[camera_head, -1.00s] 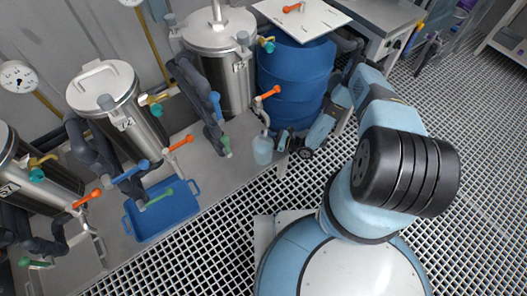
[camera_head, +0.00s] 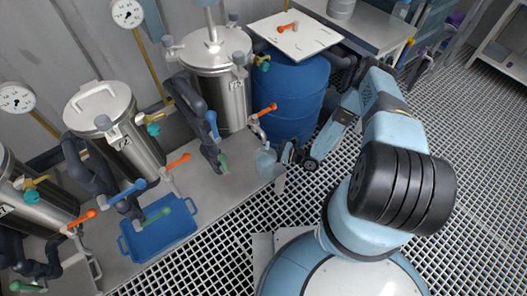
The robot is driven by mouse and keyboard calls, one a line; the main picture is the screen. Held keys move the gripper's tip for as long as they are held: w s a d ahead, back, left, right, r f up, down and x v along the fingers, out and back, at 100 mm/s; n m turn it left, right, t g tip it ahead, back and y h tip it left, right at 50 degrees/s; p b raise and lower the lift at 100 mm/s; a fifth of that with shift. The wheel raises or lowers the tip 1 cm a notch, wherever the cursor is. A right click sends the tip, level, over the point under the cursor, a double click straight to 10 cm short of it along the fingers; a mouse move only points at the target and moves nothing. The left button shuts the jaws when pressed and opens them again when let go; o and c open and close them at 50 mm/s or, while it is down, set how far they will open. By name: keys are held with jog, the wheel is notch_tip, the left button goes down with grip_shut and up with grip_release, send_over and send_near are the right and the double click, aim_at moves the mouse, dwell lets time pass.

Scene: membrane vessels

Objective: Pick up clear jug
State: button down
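The clear jug (camera_head: 265,164) is a small, pale bluish see-through vessel. It is near the front edge of the grey platform, just below the outlet of the orange-handled tap (camera_head: 263,111) by the blue drum. My gripper (camera_head: 281,156) is at the jug's right side, at the end of my arm, which reaches in from the right. It is very close to the jug or touching it. The fingers are small and dark here, and I cannot tell whether they are closed on the jug. Whether the jug's base rests on the platform is also unclear.
The blue drum (camera_head: 291,98) with a white lid board stands behind the gripper. Steel vessels (camera_head: 118,137) with pipes and coloured valve handles line the platform to the left. A blue tray (camera_head: 158,229) lies on the platform. Open grating floor (camera_head: 215,255) is in front.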

jog(key=s+d+r, duration=0.6)
jog(key=d, duration=0.3)
jog(key=shift+s+r, duration=0.35)
jog(key=shift+s, duration=0.05)
